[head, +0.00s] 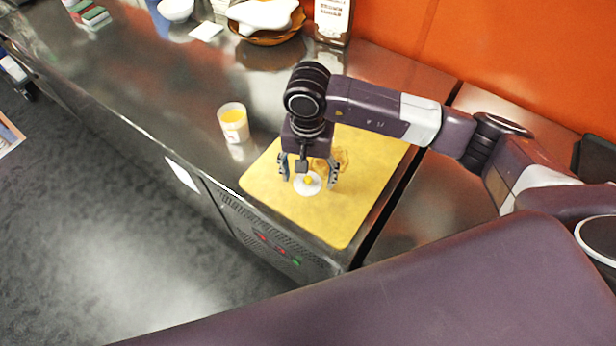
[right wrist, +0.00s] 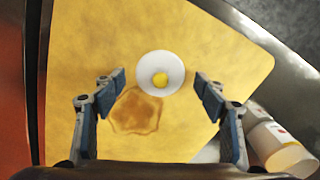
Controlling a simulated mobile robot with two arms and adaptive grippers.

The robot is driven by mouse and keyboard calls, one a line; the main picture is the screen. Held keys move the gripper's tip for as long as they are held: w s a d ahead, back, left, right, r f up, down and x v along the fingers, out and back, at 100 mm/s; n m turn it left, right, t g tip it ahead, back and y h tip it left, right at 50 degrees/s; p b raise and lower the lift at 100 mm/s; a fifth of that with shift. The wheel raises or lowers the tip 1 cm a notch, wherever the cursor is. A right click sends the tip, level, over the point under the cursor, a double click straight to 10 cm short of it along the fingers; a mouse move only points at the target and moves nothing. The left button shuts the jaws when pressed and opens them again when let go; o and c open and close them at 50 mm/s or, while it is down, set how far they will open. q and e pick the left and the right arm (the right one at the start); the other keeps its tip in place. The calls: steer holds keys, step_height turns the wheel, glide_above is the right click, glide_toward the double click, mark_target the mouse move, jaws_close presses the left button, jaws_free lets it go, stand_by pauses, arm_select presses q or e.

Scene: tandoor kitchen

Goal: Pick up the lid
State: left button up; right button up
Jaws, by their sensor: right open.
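The lid (head: 308,187) is a small round white disc with a yellow knob in its middle. It lies on the yellow board (head: 370,200). My right gripper (head: 309,177) points down over the lid with its fingers apart, one on each side of it. In the right wrist view the white lid (right wrist: 147,70) shows between and slightly beyond the open fingertips (right wrist: 161,81), with nothing held. My left gripper is not in view.
An amber wavy-edged thing (head: 342,158) lies on the board beside the lid, partly behind my gripper. A white cup with yellow contents (head: 233,122) stands left of the board. A brown bowl with white items (head: 265,38) and a labelled container (head: 332,20) stand at the back.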

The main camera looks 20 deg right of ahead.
steer(key=shift+f, duration=0.2)
steer(key=c, duration=1.8)
